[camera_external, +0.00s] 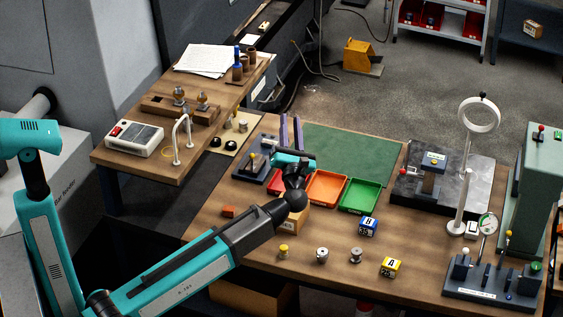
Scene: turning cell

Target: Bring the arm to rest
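My arm reaches from the lower left over the wooden workbench (225,215). My gripper (291,119) is near the bench's back left edge, beside the green mat (345,146). Its two long purple fingers point away from the camera and stand apart, with nothing visible between them. The wrist is in front of the red tray (275,184) and partly hides it. The gripper's height above the bench is hard to tell.
An orange tray (327,188) and a green tray (361,196) are right of the wrist. A dark fixture (251,168) stands close on its left. The green mat is clear.

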